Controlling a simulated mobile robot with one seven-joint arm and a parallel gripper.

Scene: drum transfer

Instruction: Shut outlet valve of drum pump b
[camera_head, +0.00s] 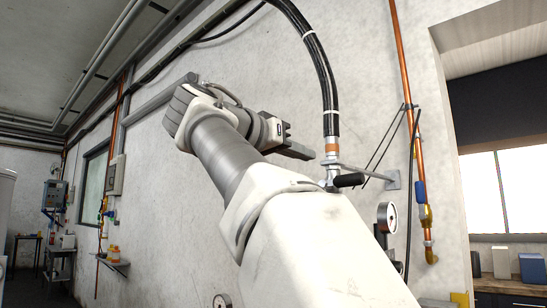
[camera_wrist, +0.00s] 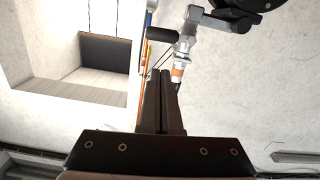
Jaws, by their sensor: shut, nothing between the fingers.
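A metal valve (camera_head: 331,172) with a black lever handle (camera_head: 349,180) sits below the orange band where a thick black hose (camera_head: 318,55) ends; its lower part is hidden behind my arm. The handle sticks out to the right, roughly level. The valve (camera_wrist: 188,32) and black handle (camera_wrist: 160,33) also show in the wrist view, beyond my fingertips. My gripper (camera_head: 308,154) is shut and empty, its fingers pointing right, left of the valve and a little above the handle. In the wrist view its closed fingers (camera_wrist: 160,75) look apart from the handle. No pump label is readable.
A wall bracket (camera_head: 392,179) stands right of the valve, with a round gauge (camera_head: 387,217) below it. A copper pipe (camera_head: 403,75) with a blue-handled fitting (camera_head: 421,192) runs down the wall. A window opening (camera_head: 500,190) is at far right. The wall left of my arm is mostly clear.

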